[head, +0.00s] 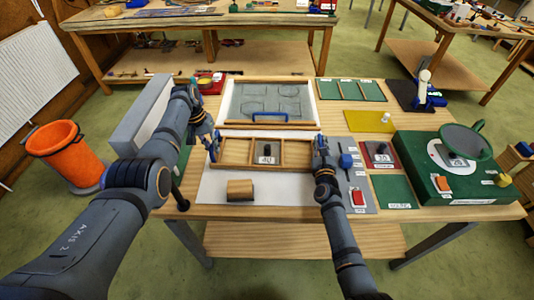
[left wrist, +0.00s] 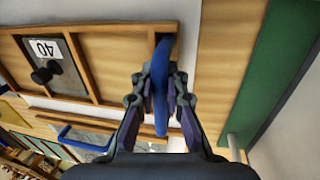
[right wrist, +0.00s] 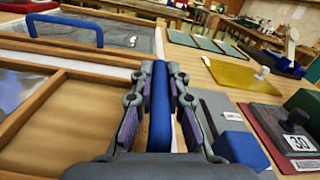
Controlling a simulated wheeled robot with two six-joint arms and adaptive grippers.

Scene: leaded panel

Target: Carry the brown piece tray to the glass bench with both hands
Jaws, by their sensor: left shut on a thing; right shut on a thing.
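The brown piece tray (head: 236,153) is a shallow wooden box with three compartments at the middle of the near table. Its middle compartment holds a dark piece marked 40 (head: 266,152). My left gripper (head: 214,149) is shut on the blue handle at the tray's left end; that handle (left wrist: 162,90) stands between the fingers in the left wrist view. My right gripper (head: 320,148) is shut on the right-end blue handle (right wrist: 160,115). I cannot tell whether the tray touches the table. No bench is clearly marked as the glass bench.
A framed glass panel (head: 243,99) with a blue handle lies just behind the tray. A wooden block (head: 240,190) sits in front on white sheet. A green case (head: 420,165) is at right. Another bench (head: 160,27) stands beyond. An orange bin (head: 65,155) is left on the floor.

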